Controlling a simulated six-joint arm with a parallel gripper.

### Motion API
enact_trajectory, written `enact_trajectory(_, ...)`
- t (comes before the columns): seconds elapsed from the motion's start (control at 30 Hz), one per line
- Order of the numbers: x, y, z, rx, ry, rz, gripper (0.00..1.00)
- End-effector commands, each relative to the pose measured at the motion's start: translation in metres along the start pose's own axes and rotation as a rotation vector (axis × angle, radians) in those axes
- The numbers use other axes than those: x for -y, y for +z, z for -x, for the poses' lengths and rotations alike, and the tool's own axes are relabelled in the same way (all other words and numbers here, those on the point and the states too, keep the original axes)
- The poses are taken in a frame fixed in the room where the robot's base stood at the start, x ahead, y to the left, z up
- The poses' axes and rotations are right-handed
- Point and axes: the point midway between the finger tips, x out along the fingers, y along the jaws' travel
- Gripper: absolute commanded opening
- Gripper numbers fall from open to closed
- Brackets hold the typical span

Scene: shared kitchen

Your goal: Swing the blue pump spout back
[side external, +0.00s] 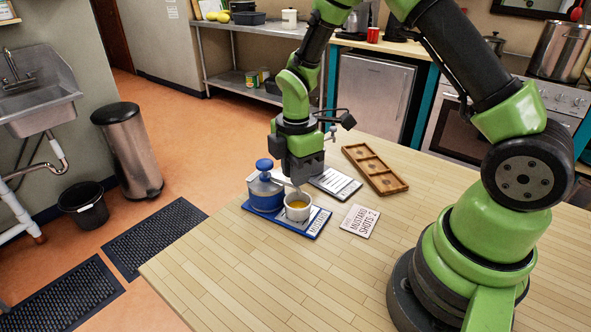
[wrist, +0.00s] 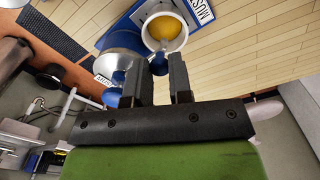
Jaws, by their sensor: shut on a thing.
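The blue pump (side external: 266,197) has a blue knob on top and stands upright on a blue tray (side external: 318,223). The cup stands close beside the pump on the tray. My gripper (side external: 297,186) points down just right of the pump's head, above the cup's back edge, shut on the spout. In the wrist view my gripper (wrist: 160,68) has a narrow gap between its fingers; the pump's shiny lid (wrist: 120,65) is to their left and the cup (wrist: 164,33) beyond. The grip itself is partly hidden.
A label card (side external: 360,221) lies right of the tray. A wooden compartment tray (side external: 375,170) is farther back. The table (side external: 270,280) is clear in front; its left edge is near the pump.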

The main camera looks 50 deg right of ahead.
Motion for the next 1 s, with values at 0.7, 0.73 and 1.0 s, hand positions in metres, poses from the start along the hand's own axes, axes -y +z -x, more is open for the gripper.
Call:
enact_trajectory(0.7, -0.030, 0.028, 0.000, 0.001, 0.002, 0.578, 0.00)
enact_trajectory(0.73, -0.032, 0.029, 0.000, 0.001, 0.002, 0.606, 0.00)
enact_trajectory(1.0, -0.049, 0.034, 0.000, 0.001, 0.002, 0.863, 0.00)
